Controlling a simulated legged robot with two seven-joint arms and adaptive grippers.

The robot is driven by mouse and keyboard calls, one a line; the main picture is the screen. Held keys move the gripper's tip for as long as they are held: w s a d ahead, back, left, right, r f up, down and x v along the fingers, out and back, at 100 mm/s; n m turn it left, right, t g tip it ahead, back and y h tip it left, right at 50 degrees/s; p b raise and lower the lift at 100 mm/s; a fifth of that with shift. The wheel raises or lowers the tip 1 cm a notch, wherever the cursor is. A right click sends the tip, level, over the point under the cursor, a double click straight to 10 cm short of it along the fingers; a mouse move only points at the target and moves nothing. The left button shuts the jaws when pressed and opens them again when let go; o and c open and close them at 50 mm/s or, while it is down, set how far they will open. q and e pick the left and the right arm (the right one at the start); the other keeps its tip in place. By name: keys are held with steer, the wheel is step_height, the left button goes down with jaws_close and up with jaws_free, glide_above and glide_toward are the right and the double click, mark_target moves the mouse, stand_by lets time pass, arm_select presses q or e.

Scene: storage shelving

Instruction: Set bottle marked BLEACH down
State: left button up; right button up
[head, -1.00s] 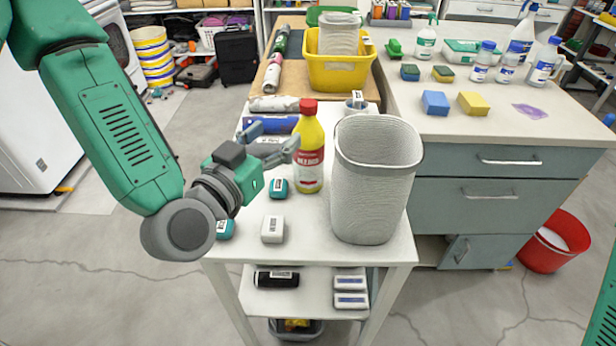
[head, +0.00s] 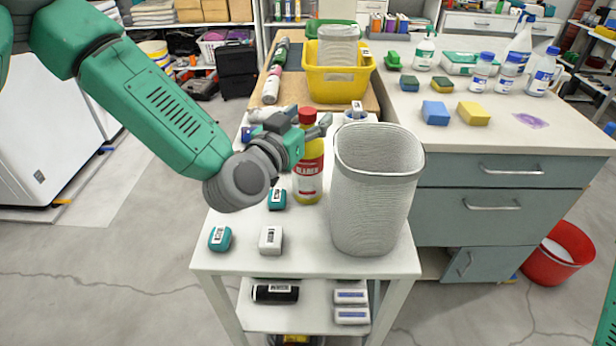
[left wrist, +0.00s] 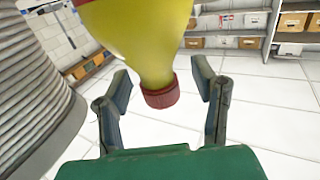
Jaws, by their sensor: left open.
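The bottle marked BLEACH (head: 307,180), yellow with a red cap and red label, stands upright on the white cart top (head: 300,250). My left gripper (head: 308,128) is at the height of its cap and shoulder. In the left wrist view the bottle (left wrist: 145,35) appears inverted, with its cap (left wrist: 161,94) between the two spread fingers of my left gripper (left wrist: 162,82). Gaps show on both sides of the cap, so the gripper is open and not clamped on it. My right gripper is out of view.
A tall grey ribbed bin (head: 372,215) stands close to the right of the bottle. Small teal (head: 220,238) and white (head: 271,240) boxes lie on the cart's front left. A yellow tub (head: 340,85) is behind. The counter (head: 490,135) is on the right.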

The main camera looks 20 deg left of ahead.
arm_select(q)
steer(key=shift+c, duration=0.4)
steer(key=shift+r, duration=0.1)
jaws_close()
